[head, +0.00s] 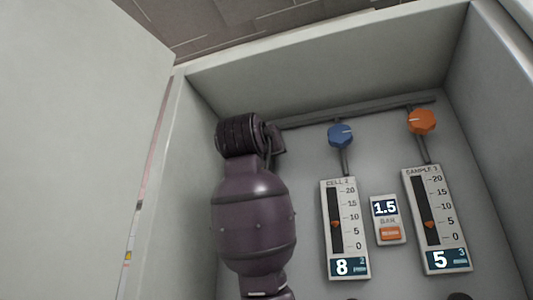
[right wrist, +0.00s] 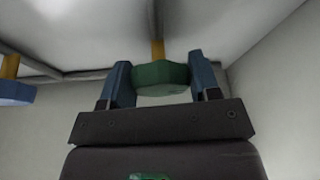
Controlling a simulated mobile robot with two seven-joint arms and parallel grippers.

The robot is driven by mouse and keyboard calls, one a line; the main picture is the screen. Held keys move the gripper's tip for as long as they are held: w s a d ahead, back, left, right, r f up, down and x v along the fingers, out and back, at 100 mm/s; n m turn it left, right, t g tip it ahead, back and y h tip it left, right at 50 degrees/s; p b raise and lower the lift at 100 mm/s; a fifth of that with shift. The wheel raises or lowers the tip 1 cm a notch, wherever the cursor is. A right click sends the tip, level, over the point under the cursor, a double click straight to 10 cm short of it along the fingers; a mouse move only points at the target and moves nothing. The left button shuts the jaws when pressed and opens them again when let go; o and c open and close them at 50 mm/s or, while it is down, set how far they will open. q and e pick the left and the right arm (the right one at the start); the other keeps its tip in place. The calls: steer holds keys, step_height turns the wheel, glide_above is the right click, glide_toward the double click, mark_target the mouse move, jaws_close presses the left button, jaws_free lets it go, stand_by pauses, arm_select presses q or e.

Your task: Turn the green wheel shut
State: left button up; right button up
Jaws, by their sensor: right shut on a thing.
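The green wheel (right wrist: 162,78) shows in the right wrist view on a short brass-coloured stem. My right gripper (right wrist: 160,82) is shut on it, with one blue finger on each side. In the head view my right arm reaches up into the cabinet and its gripper (head: 274,140) is at the left end of the grey pipe. There the green wheel is hidden behind my arm. My left gripper is in neither view.
A blue wheel (head: 340,135) and an orange wheel (head: 422,121) sit to the right along the pipe (head: 375,110). Below them are a CELL 2 gauge (head: 346,228) reading 8, a SAMPLE 3 gauge (head: 436,219) reading 5, and a small 1.5 display (head: 385,208). Cabinet walls (head: 492,95) enclose the space.

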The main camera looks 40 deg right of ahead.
steer(key=shift+n+t, duration=0.3)
steer(key=shift+n, duration=0.5)
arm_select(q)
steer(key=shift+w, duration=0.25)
arm_select(e)
steer(key=shift+y, duration=0.3)
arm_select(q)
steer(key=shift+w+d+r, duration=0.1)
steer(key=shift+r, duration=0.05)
arm_select(e)
steer(key=o, duration=0.9)
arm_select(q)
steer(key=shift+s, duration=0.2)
